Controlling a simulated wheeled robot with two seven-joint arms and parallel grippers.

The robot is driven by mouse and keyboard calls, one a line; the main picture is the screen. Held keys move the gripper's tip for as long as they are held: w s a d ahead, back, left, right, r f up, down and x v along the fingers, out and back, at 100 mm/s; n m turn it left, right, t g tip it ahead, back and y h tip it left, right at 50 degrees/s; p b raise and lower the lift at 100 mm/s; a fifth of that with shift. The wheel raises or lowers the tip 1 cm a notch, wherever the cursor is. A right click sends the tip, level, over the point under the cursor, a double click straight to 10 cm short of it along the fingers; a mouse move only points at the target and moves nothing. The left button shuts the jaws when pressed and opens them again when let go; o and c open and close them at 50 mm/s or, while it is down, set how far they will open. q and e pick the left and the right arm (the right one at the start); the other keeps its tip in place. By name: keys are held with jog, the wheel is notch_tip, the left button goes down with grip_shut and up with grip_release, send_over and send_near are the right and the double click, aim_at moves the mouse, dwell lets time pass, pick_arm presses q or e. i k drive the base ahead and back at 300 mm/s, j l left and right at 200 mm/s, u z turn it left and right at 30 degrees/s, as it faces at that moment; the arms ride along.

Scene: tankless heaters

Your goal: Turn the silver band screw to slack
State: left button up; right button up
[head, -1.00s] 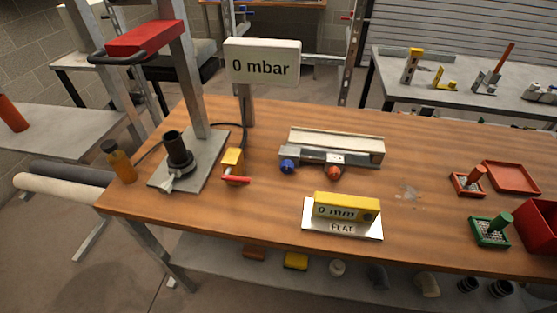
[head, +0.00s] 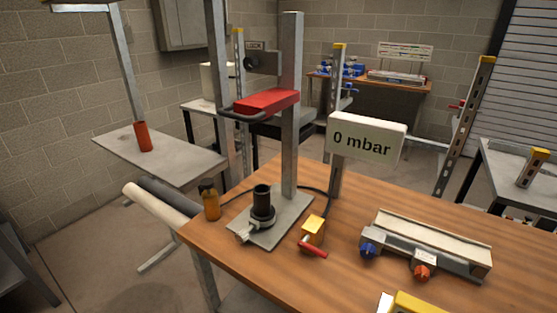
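A black upright pipe piece (head: 262,200) stands in a wider black collar (head: 263,221) on a grey base plate (head: 290,213) on the wooden bench. A small silver-grey part (head: 244,234) sticks out low at the collar's front left; it may be the band screw, but it is too small to tell how it is set. Neither of my grippers is in view.
A red press head (head: 267,102) on a grey post (head: 292,130) overhangs the base plate. Close by are an amber bottle (head: 210,200), a yellow valve with red lever (head: 313,235), and a "0 mbar" display (head: 366,140).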

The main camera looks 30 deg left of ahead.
aim_at(241, 236)
jog(key=j+u, duration=0.3)
jog(key=u, duration=0.15)
jog(key=i+j+u, duration=0.1)
jog(key=j+u, duration=0.3)
jog(key=l+u, duration=0.2)
jog(key=l, duration=0.4)
